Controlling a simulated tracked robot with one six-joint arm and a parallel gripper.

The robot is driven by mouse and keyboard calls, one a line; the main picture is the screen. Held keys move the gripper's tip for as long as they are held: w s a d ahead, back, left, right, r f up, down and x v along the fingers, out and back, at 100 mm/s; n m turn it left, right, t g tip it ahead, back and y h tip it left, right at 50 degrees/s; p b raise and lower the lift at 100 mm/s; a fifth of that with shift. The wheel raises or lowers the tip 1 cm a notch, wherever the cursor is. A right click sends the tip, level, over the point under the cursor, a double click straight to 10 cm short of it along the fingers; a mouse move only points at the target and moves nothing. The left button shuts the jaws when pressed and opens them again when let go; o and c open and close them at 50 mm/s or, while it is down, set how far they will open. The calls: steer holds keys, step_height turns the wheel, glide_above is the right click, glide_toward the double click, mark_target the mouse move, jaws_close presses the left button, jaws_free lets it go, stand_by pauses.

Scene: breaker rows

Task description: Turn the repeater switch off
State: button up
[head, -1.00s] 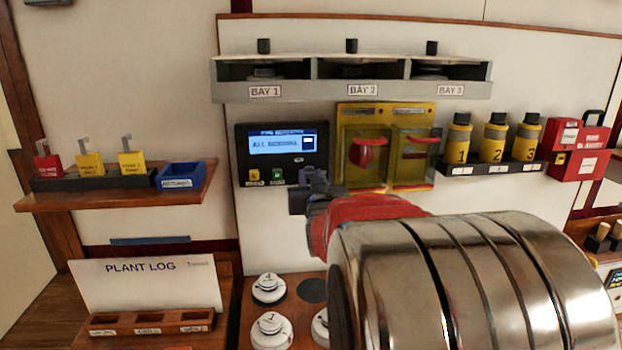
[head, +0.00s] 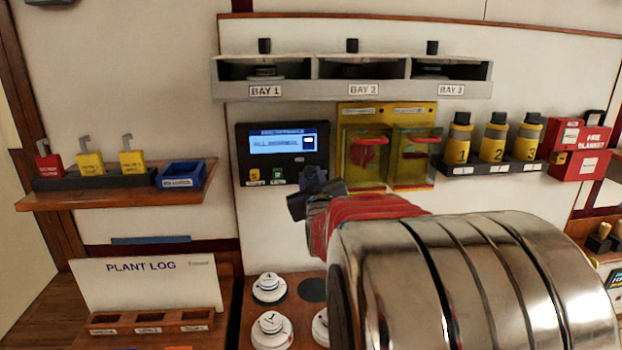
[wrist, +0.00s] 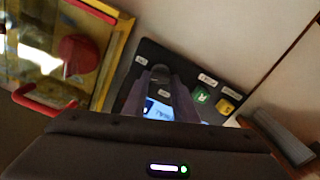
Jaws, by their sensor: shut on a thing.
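The dark control panel (head: 241,155) has a lit display (head: 283,143) that seems to read "ALL NORMAL". My gripper (head: 313,180) is at the panel's lower right corner in the head view, tilted. In the wrist view my gripper (wrist: 161,80) is shut on a small dark knob (wrist: 160,70), which I take for the repeater switch, with small white labels around it. The labels are too blurred to read. In the head view my gripper hides this knob, and its exact setting cannot be made out.
A yellow box with clear covers over red parts (head: 388,185) is close right of my gripper. A green button (wrist: 202,96) and a yellow button (wrist: 226,107) are on the panel. Numbered yellow-black cylinders (head: 493,138) stand farther right. Round white knobs (head: 269,289) are below.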

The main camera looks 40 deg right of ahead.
steer(key=n, duration=0.7)
steer(key=shift+w+a+f, duration=0.1)
steer(key=shift+a+f, duration=0.05)
steer(key=shift+a, duration=0.05)
steer(key=n, duration=0.4)
steer(key=shift+f, duration=0.1)
steer(key=shift+a+f+n, duration=0.1)
steer(key=shift+n, duration=1.5)
steer(key=o, duration=1)
steer(key=shift+o, duration=0.2)
steer(key=shift+v, duration=0.9)
steer(key=v, duration=1.2)
